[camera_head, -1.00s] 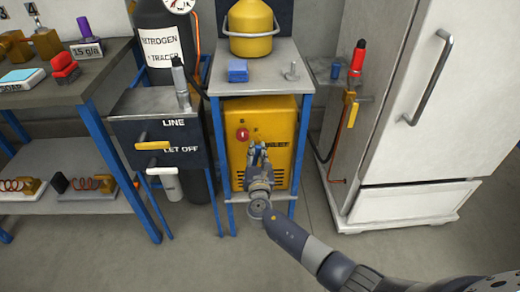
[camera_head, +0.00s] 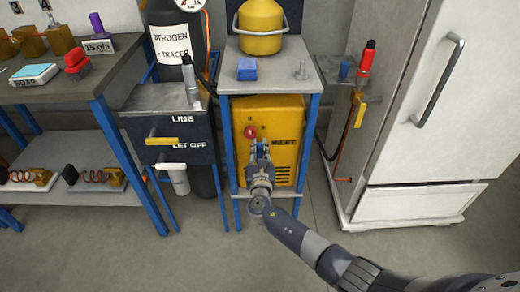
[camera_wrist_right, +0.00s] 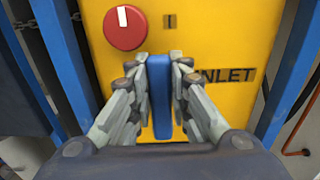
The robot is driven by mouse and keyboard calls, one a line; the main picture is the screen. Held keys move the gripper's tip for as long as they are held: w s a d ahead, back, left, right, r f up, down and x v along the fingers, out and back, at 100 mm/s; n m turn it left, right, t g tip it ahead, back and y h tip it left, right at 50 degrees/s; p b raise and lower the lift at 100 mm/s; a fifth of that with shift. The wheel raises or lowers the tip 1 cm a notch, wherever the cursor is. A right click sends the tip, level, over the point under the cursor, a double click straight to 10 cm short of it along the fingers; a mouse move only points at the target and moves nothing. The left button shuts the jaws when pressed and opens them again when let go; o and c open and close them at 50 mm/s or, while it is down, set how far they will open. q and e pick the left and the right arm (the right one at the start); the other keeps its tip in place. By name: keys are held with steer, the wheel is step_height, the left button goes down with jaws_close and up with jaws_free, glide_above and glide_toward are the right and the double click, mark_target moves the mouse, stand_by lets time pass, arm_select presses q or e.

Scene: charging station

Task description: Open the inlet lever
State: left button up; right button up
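The yellow machine (camera_head: 286,120) stands on the lower shelf of the blue-legged stand. It has a red round knob (camera_head: 250,131), also in the right wrist view (camera_wrist_right: 125,27), and an INLET label (camera_wrist_right: 228,76). The blue inlet lever (camera_wrist_right: 160,98) stands upright on the machine's front, left of that label. My right gripper (camera_head: 260,148) is at the machine's front. In the right wrist view its fingers (camera_wrist_right: 160,80) press close on both sides of the lever, shut on it. The lever's mount is hidden behind the fingers. My left gripper is not in view.
Blue stand legs flank the machine (camera_wrist_right: 65,60). A yellow canister (camera_head: 261,28) and a blue block (camera_head: 247,68) stand on the top shelf. The floor in front is clear.

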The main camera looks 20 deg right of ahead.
steer(key=o, duration=0.4)
steer(key=v, duration=1.2)
